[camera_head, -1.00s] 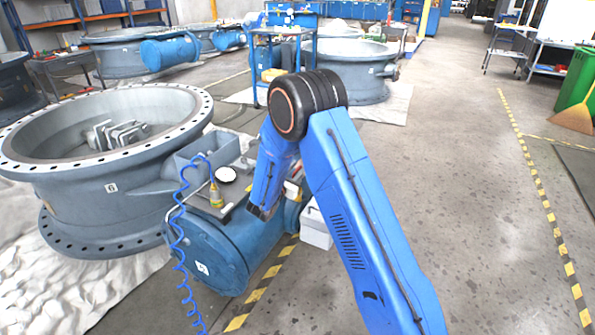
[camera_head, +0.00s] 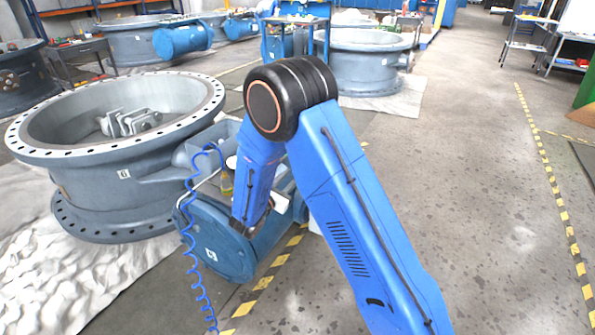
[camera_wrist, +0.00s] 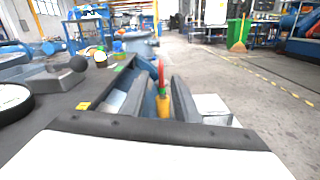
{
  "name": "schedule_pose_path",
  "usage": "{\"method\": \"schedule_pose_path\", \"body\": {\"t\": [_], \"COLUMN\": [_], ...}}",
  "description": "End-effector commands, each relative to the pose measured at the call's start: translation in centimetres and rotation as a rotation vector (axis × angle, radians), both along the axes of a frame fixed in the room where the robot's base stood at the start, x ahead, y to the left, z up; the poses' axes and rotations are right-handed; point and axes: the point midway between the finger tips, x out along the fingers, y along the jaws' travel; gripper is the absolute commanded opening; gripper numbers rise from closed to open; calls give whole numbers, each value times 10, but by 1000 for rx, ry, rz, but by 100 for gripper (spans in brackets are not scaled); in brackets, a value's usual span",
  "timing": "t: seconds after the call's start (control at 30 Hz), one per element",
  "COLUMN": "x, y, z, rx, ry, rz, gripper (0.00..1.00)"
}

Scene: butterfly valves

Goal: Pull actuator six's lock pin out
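Actuator six is a blue cylinder (camera_head: 210,250) with a white number label, beside the grey flanged valve (camera_head: 125,205) marked 6. My gripper (camera_head: 245,225) hangs over the actuator's top in the head view, small and partly hidden by my arm. In the wrist view my gripper (camera_wrist: 157,95) is open, its two dark fingers apart. An upright slim thing with a red top, a green band and a yellow-orange lower part (camera_wrist: 163,103) shows between the fingers. It may be the lock pin; I cannot tell whether the fingers touch it. The pin is not distinguishable in the head view.
A coiled blue hose (camera_head: 190,245) hangs at the actuator's left end. A small yellowish bottle (camera_head: 226,184) stands on its top. The wrist view shows a white box (camera_wrist: 213,108) at right and a dark-rimmed disc (camera_wrist: 12,92) at left. Open floor (camera_head: 470,220) lies right.

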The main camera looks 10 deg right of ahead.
Motion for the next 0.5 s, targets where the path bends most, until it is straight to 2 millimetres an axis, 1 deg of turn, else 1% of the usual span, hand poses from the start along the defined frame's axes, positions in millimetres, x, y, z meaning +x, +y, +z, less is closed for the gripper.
{"method": "schedule_pose_path", "body": {"t": [0.03,0.1,0.2,0.33,0.5], "x": [-7,-14,-21,-26,-28], "y": [6,13,18,23,23], "z": [0,0,0,0,0], "rx": [0,0,-1,-1,-1], "ry": [0,0,0,0,1], "rz": [2,3,1,1,0], "gripper": [28,28,28,28,28]}}
